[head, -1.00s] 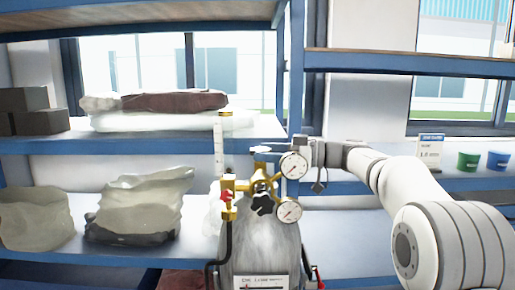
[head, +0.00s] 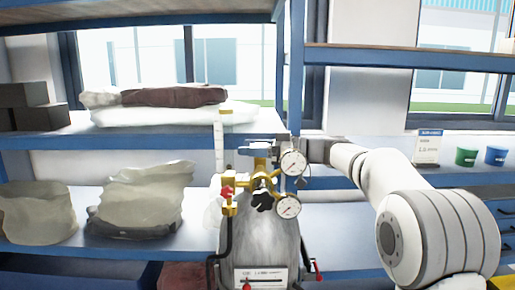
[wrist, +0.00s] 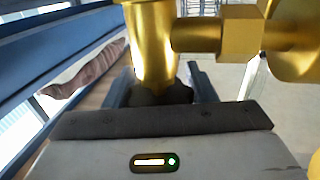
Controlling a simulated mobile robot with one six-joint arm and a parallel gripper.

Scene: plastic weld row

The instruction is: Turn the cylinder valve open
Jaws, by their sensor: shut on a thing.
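The grey gas cylinder (head: 265,245) stands upright in front of the shelves. A brass valve and regulator (head: 262,183) sit on top, with two round gauges, the upper one (head: 293,163) and the lower one (head: 288,207), a red knob (head: 227,193) and a black knob (head: 262,202). My gripper (head: 260,150) is at the top of the brass fitting, reaching in from the right. In the wrist view its fingers (wrist: 160,85) are closed around a dark valve knob (wrist: 160,97) at the end of the brass stem (wrist: 155,45). The fingertips are partly hidden behind the knob and brass.
Blue shelves (head: 380,62) stand behind. A black hose (head: 220,250) hangs beside the cylinder.

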